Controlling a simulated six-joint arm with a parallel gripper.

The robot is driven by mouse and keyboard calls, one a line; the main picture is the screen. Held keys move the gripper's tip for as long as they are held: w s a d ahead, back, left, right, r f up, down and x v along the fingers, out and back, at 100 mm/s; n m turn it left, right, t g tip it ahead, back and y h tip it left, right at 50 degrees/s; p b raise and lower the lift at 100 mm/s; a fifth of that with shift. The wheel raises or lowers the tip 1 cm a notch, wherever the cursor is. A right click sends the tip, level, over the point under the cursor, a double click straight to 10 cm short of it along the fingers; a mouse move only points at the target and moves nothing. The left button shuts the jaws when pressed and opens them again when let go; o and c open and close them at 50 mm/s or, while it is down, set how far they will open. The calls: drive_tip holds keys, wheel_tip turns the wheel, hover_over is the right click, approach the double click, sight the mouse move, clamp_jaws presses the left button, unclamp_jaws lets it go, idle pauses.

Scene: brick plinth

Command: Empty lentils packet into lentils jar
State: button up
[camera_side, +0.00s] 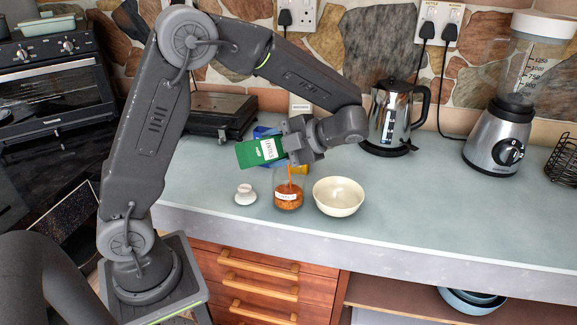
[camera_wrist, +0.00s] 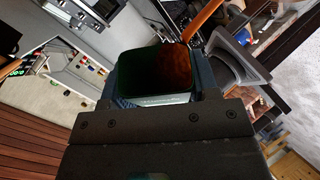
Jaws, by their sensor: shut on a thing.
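My gripper (camera_side: 287,147) is shut on a green lentils packet (camera_side: 255,152) with a white label, held tilted above the counter. An orange stream of lentils (camera_side: 290,174) falls from the packet side into the glass lentils jar (camera_side: 288,201). The jar is upright, labelled, and holds orange lentils. In the wrist view the dark packet (camera_wrist: 150,75) sits between the fingers of my gripper (camera_wrist: 165,90). Orange lentils show inside it, and a stream leaves at its upper right. A white lid (camera_side: 245,195) lies on the counter just left of the jar.
A cream bowl (camera_side: 338,196) stands close to the right of the jar. A kettle (camera_side: 390,118), a blender (camera_side: 500,125) and a wire rack (camera_side: 565,160) stand farther right. A dark grill (camera_side: 220,113) is behind my arm. The right front counter (camera_side: 450,210) is clear.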

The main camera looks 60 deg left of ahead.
drive_tip(key=shift+w+r+m+g, duration=0.2)
drive_tip(key=shift+m+g, duration=0.1)
drive_tip(key=shift+g, duration=0.1)
idle(5.1)
